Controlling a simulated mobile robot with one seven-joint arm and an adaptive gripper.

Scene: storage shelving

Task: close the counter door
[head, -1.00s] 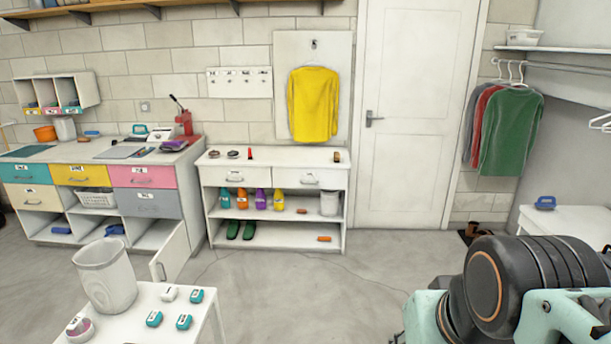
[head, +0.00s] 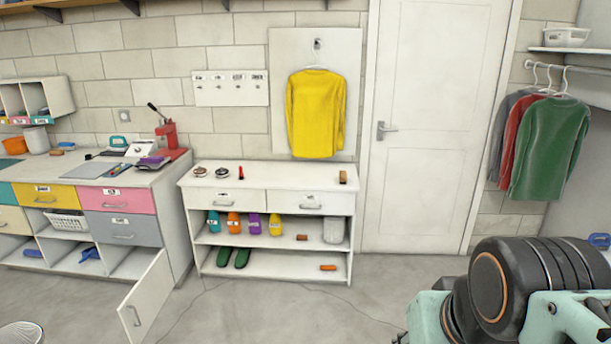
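The counter (head: 172,203) with coloured drawers stands against the wall at the left. Its white door (head: 149,299) is at the counter's lower right compartment and stands swung open, out into the room. A small handle (head: 136,316) shows on the door's face. The compartment behind it (head: 130,264) is open to view. My arm shows at the lower right, far from the door; its gripper is out of the picture.
A bin rim (head: 22,333) shows at the lower left corner. Hanging shirts (head: 548,148) are at the right.

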